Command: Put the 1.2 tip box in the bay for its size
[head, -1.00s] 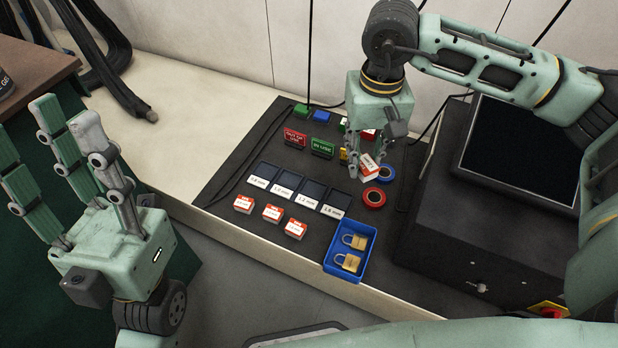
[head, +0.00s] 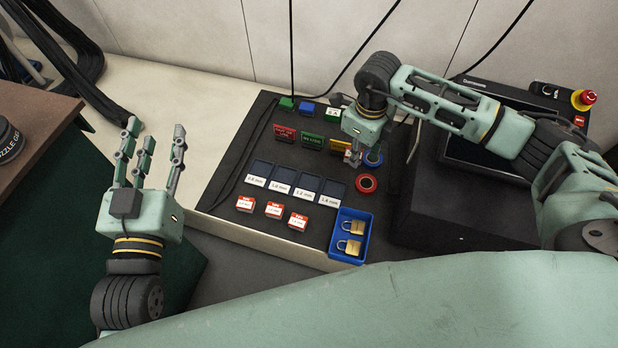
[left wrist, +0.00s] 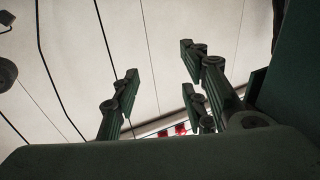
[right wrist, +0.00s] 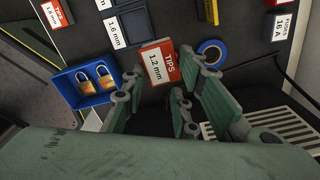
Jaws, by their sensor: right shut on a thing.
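The 1.2 tip box (right wrist: 160,62) is red and white, with "TIPS 1.2 mm" on its label in the right wrist view. My right gripper (head: 353,154) is shut on it above the back right of the dark board, and mostly hides it in the head view. Four bays stand in a row; the third from the left, the 1.2 mm bay (head: 308,183), looks empty. The 1.6 mm bay (head: 333,188) is to its right and also shows in the right wrist view (right wrist: 112,22). My left gripper (head: 154,142) is open and empty, left of the board.
Three other tip boxes (head: 273,210) sit in front of the bays. A blue tray (head: 342,256) with two padlocks is at the front right. A red tape roll (head: 366,183) and a blue one (right wrist: 211,50) lie near my right gripper. Signs (head: 285,133) stand behind the bays.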

